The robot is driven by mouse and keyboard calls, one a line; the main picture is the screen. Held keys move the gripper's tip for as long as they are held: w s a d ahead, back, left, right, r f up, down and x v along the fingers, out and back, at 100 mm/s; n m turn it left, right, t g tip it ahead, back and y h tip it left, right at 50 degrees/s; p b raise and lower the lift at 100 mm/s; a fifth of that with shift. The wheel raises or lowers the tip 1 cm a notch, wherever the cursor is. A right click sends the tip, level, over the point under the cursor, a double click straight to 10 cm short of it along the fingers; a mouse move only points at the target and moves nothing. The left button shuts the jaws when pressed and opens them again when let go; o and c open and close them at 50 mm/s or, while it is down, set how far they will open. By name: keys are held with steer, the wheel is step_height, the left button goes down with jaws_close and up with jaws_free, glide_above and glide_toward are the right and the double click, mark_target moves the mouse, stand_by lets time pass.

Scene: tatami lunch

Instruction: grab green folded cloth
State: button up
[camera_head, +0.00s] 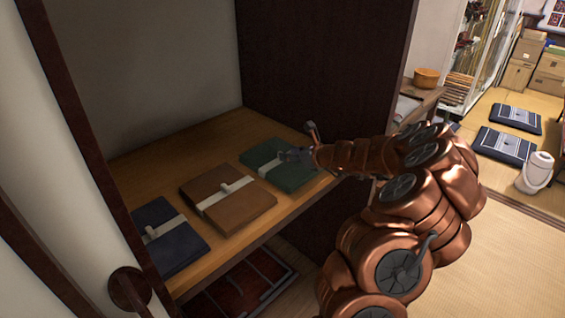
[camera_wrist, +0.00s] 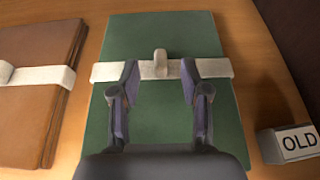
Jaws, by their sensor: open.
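The green folded cloth (camera_head: 279,164) lies flat on the wooden shelf, the rightmost of three folded cloths. A white band with a small upright tab wraps across it. In the wrist view the green cloth (camera_wrist: 165,38) fills the middle, its band (camera_wrist: 215,68) crossing near the fingertips. My gripper (camera_wrist: 160,72) is open over the cloth, one finger on each side of the tab. In the head view my gripper (camera_head: 298,147) reaches in from the right above the cloth. I cannot tell whether the fingertips touch the band.
A brown folded cloth (camera_head: 236,205) and a dark blue one (camera_head: 168,243) lie to the left on the shelf (camera_head: 150,148). A small block labelled "OLD" (camera_wrist: 290,144) stands right of the green cloth. A dark cabinet wall (camera_head: 320,65) rises behind.

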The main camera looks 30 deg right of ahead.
steer(key=shift+x, duration=2.6)
steer(key=shift+r, duration=0.15)
steer(key=shift+c, duration=0.2)
jaws_close()
